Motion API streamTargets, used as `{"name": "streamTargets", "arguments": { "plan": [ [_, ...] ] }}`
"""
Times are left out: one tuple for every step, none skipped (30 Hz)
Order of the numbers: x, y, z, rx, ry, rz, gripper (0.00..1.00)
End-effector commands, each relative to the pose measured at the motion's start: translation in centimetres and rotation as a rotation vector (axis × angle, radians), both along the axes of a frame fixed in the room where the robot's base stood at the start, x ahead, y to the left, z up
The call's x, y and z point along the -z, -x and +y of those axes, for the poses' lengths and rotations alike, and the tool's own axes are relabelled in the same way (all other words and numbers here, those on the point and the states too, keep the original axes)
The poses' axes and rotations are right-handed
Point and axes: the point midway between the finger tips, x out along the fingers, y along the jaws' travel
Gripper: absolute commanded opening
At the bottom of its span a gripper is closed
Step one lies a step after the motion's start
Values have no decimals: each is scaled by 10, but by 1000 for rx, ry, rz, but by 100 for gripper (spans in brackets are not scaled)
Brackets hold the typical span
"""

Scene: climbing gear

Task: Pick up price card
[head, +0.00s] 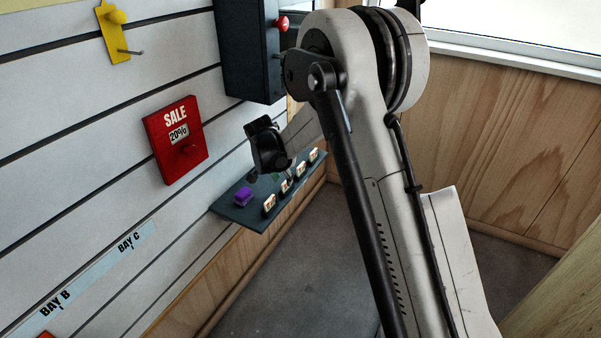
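Which object is the price card is not certain from this view. Several small light-faced blocks (269,205) stand in a row on a dark shelf (250,217) low on the wall. My gripper (284,172) is black and small in the view, above the shelf and right of the SALE panel. Its fingertips are hard to make out, and I cannot tell whether it is open or holds anything. My arm hides part of the scene to the right.
A dark box with a red knob (246,50) juts from the wall above. A yellow tag (114,32) and a metal peg (131,52) are at upper left. A BAY label strip (95,271) runs along the wall.

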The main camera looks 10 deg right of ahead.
Motion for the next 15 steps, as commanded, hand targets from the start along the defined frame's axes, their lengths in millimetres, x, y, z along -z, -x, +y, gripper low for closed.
{"name": "streamTargets", "arguments": {
  "plan": [
    [5, -2, 1, 5, 1, 1, 31],
    [6, -3, 0, 7, 1, 1, 31],
    [8, -4, -1, 10, 1, 1, 31],
    [8, -6, -2, 11, 1, 1, 31],
    [9, -8, -4, 12, 1, 1, 31],
    [9, -12, -8, 13, 1, 1, 31],
    [9, -15, -11, 13, 1, 1, 31],
    [9, -19, -15, 13, 1, 1, 31],
    [9, -24, -20, 12, 1, 1, 31],
    [9, -29, -24, 12, 1, 1, 31],
    [9, -33, -28, 13, 1, 1, 31],
    [9, -38, -33, 13, 0, 0, 31],
    [9, -42, -36, 12, 0, 0, 31],
    [9, -46, -39, 12, 0, 0, 31],
    [9, -51, -43, 12, 0, 0, 31]
  ]
}}
